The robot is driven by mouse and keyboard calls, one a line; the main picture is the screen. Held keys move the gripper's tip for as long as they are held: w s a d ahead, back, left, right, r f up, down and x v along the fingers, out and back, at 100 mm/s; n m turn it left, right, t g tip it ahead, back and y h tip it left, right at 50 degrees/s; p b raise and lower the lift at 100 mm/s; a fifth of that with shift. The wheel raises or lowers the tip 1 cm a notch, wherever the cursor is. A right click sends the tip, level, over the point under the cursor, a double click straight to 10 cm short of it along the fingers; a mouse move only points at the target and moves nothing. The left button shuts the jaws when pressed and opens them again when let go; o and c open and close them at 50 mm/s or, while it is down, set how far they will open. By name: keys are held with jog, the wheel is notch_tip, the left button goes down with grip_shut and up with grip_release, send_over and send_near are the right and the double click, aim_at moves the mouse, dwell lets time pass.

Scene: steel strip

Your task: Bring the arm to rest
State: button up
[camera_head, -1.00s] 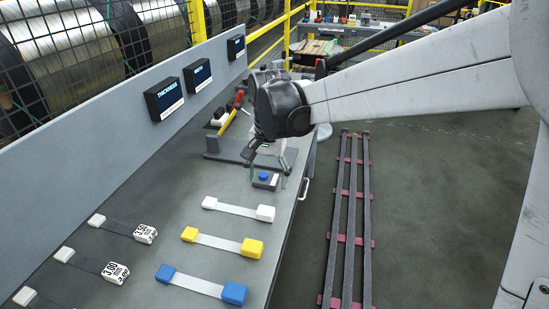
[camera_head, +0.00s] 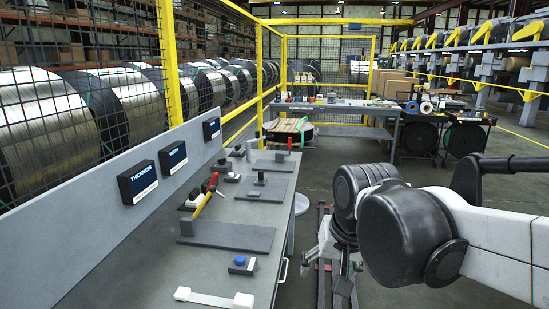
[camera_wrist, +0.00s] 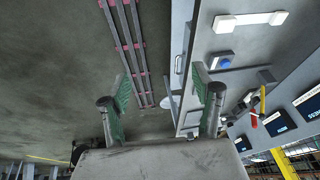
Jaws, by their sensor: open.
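My gripper (camera_wrist: 160,88) is open and empty in the wrist view, with its two green-padded fingers spread apart. In the head view my gripper (camera_head: 335,278) hangs at the right of the workbench (camera_head: 130,262), over the floor beside its edge. My arm's dark joints and white link fill the lower right and partly hide the gripper. Nothing shows between the fingers.
On the bench are a white-ended strip (camera_head: 214,299), a blue button box (camera_head: 242,264) and a fixture with a red-and-yellow lever (camera_head: 203,200). Dark rails with red crosspieces (camera_wrist: 130,48) lie on the floor. A yellow-framed mesh fence (camera_head: 80,45) stands behind.

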jog(key=s+d+f+t+h, duration=0.1)
jog(key=s+d+f+t, duration=0.1)
jog(key=s+d, duration=0.7)
jog(key=shift+s+d+f+n+t, duration=0.2)
jog(key=shift+s+n+t, duration=0.25)
jog(key=shift+t, duration=0.15)
dwell(0.3)
